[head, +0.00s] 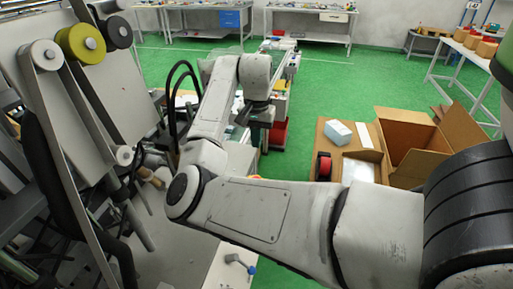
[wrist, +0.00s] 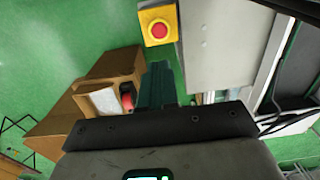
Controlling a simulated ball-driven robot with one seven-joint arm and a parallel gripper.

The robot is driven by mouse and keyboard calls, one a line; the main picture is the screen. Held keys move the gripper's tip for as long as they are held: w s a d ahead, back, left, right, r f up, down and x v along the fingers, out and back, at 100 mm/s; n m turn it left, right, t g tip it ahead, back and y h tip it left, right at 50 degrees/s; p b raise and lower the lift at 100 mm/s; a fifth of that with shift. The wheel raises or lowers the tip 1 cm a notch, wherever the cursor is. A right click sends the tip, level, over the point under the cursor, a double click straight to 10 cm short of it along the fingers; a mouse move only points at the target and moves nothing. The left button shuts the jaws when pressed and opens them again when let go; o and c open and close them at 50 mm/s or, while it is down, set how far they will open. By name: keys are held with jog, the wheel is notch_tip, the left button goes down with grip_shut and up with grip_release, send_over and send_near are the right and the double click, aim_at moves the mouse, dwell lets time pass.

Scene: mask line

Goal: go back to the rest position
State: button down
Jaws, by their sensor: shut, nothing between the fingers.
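My gripper (wrist: 157,86) shows in the wrist view as a dark pair of fingers held together, shut and empty. It points away from the camera, over the green floor near the machine's edge. In the head view my arm runs from the lower right to an elbow at the left, then up to the wrist at centre. The fingers are hard to make out there against the dark parts below the wrist.
The machine with its reels (head: 80,43) stands close on the left. An open cardboard box (head: 410,135) and a white-blue packet (head: 338,132) on a cardboard-coloured surface are at right. A red emergency button on a yellow plate (wrist: 158,25) lies beyond the fingers. Green floor (head: 340,80) is clear behind.

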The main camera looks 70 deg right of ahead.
dwell(0.7)
jog(key=s+a+f+n+h, duration=0.3)
jog(key=a+f+n+h, duration=0.1)
jog(key=a+f+n, duration=0.75)
jog(key=s+a+f+n+y, duration=0.2)
jog(key=s+a+f, duration=0.2)
jog(key=a, duration=0.6)
jog(key=s+a+f+n+t+y, duration=0.1)
jog(key=s+a+f+n, duration=0.2)
jog(key=a, duration=0.8)
notch_tip(320, 180, down, 2)
jog(key=shift+s+a+f+y, duration=0.2)
jog(key=shift+s+y, duration=0.2)
jog(key=shift+s, duration=0.7)
jog(key=shift+w, duration=0.1)
